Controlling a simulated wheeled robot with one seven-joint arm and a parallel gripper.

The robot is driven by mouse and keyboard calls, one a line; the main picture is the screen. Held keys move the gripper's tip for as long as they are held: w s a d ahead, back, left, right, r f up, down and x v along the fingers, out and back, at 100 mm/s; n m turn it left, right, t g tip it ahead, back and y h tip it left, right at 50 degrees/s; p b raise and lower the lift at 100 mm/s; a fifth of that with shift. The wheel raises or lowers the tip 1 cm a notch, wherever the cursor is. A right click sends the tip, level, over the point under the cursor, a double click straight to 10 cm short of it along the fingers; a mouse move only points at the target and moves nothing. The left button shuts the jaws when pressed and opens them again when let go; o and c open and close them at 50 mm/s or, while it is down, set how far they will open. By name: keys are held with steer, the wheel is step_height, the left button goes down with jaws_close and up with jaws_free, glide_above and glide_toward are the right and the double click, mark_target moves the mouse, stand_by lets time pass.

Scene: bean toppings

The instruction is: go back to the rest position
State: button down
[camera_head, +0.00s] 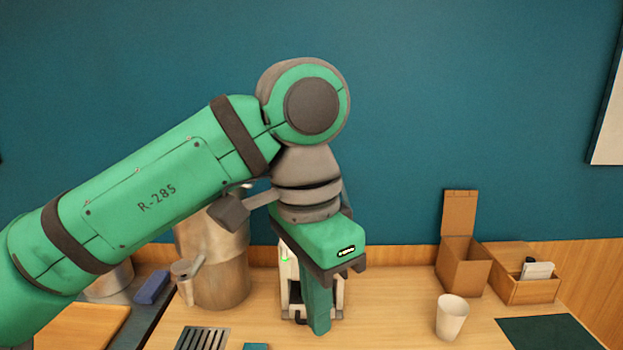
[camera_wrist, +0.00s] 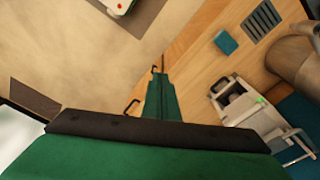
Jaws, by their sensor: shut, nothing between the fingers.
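My gripper (camera_head: 318,318) points down over the wooden counter in the head view, at the end of my green arm. Its fingers are shut together with nothing between them. In the wrist view the shut fingers (camera_wrist: 162,98) reach out over the counter edge and the pale floor. A white machine with a green light (camera_head: 288,275) stands on the counter behind my gripper and is partly hidden by it. The machine also shows at the right in the wrist view (camera_wrist: 238,105).
A large metal container (camera_head: 215,265) stands left of my gripper, partly behind my arm. A white cup (camera_head: 451,317), an open cardboard box (camera_head: 463,265) and a wooden organizer (camera_head: 525,288) stand at the right. A dark mat (camera_head: 548,333) lies in front. The counter between gripper and cup is clear.

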steer(key=w+d+f+n+t+h, duration=0.1)
steer(key=w+d+f+t+h, duration=0.25)
steer(key=w+d+h, duration=0.4)
steer(key=w+d+f+n+t+h, duration=0.15)
steer(key=w+d+f+h, duration=0.25)
steer(key=w+d+h, duration=0.4)
steer(key=w+a+f+n+t+y, duration=0.1)
steer(key=a+f+n+t+y, duration=0.25)
steer(key=f+n+t, duration=0.95)
steer(key=s+a+f+n+y, duration=0.1)
steer(key=s+a+f+y, duration=0.1)
steer(key=s+f+y, duration=0.35)
steer(key=s+a+f+n+g+y, duration=0.1)
steer(key=s+a+f+y, duration=0.15)
steer(key=s+f, duration=0.55)
steer(key=s+a+f+n+y, duration=0.1)
steer(key=s+a+f+y, duration=0.2)
steer(key=f, duration=0.6)
steer(key=s+a+f+m+g+y, duration=0.1)
steer(key=s+a+m, duration=0.1)
steer(key=s, duration=0.9)
steer(key=s+a+f+m, duration=0.1)
steer(key=s+a+m, duration=0.2)
steer(key=s, duration=0.9)
steer(key=shift+a+m+g+y, duration=0.15)
steer(key=shift+m+g+y, duration=0.25)
steer(key=shift+m, duration=0.25)
